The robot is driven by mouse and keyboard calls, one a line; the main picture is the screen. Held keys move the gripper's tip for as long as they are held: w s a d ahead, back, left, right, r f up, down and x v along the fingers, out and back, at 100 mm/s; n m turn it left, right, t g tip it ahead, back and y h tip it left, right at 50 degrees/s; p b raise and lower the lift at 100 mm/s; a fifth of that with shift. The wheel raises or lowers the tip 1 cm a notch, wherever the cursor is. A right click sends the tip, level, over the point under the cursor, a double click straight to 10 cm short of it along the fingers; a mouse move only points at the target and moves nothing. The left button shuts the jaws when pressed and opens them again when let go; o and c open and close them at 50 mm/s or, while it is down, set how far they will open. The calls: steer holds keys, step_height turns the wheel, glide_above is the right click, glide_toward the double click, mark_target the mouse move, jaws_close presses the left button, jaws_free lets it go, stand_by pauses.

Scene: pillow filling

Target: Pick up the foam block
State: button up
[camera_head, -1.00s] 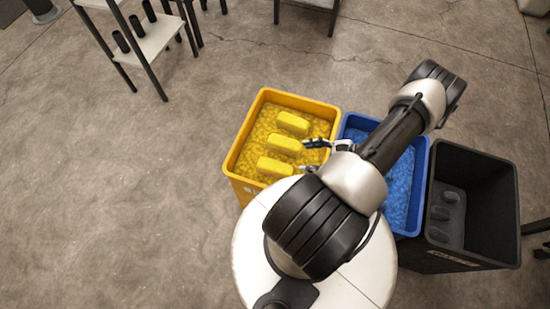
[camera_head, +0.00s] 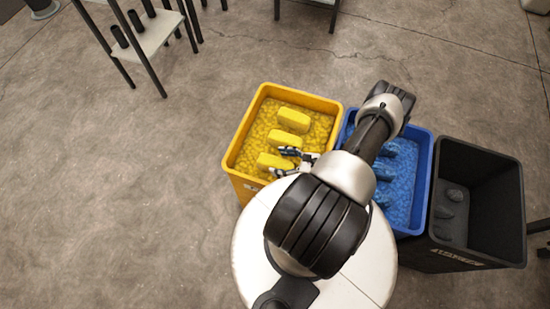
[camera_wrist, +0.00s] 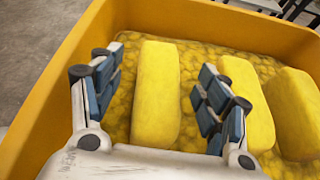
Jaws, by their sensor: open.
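Three yellow foam blocks lie on yellow filling in the yellow bin (camera_head: 236,148). In the head view they are the far block (camera_head: 293,119), the middle block (camera_head: 283,138) and the near block (camera_head: 272,162). My gripper (camera_head: 287,161) is open over the bin, at the right end of the near block. In the wrist view, my gripper (camera_wrist: 155,100) has its fingers spread to either side of one upright-looking block (camera_wrist: 157,85), with visible gaps. Two more blocks, one here (camera_wrist: 247,95) and one at the right edge (camera_wrist: 297,105), lie to the right.
A blue bin (camera_head: 429,160) with blue filling and blue blocks stands beside the yellow one, partly behind my arm. A black bin (camera_head: 500,165) with dark blocks stands further right. A shelf (camera_head: 157,35) with black cylinders is at the upper left. Floor on the left is clear.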

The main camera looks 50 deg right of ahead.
steer(key=shift+b+x, duration=0.8)
steer(key=shift+x, duration=1.95)
steer(key=shift+c, duration=0.3)
steer(key=c, duration=1.1)
steer(key=shift+r, duration=0.2)
